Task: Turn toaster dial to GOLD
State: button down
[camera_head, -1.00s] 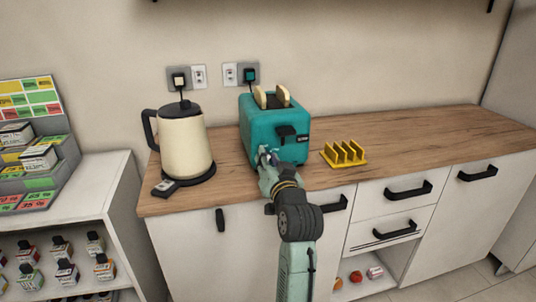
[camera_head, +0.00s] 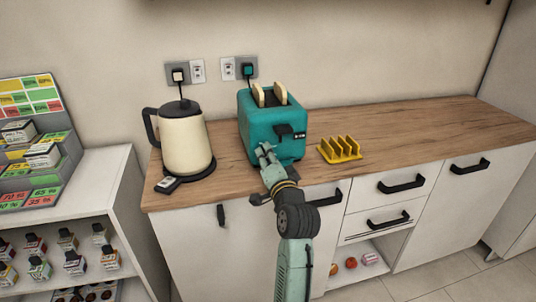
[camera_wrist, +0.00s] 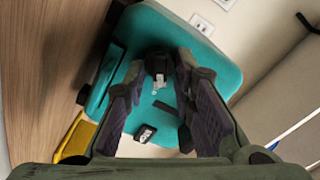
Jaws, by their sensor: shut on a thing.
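The teal toaster (camera_head: 258,120) stands on the wooden counter with two bread slices (camera_head: 281,94) showing from its slots. Its front has a black lever (camera_head: 284,131) and a small dark label (camera_head: 299,136). My gripper (camera_head: 266,151) is at the lower left of the toaster's front. In the wrist view, the dark dial (camera_wrist: 158,64) with a pale mark lies between my fingertips, and my gripper is shut on it. The fingers hide the dial in the head view. I cannot read the dial's setting or any GOLD mark.
A cream kettle (camera_head: 184,143) stands on its base left of the toaster. A yellow toast rack (camera_head: 340,149) sits close on the right. The counter (camera_head: 430,129) is clear farther right. A shelf of small bottles (camera_head: 75,262) stands at the left.

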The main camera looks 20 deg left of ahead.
dwell(0.5)
jog(key=c, duration=1.4)
grip_release()
jog(key=shift+s, duration=0.1)
jog(key=v, duration=1.2)
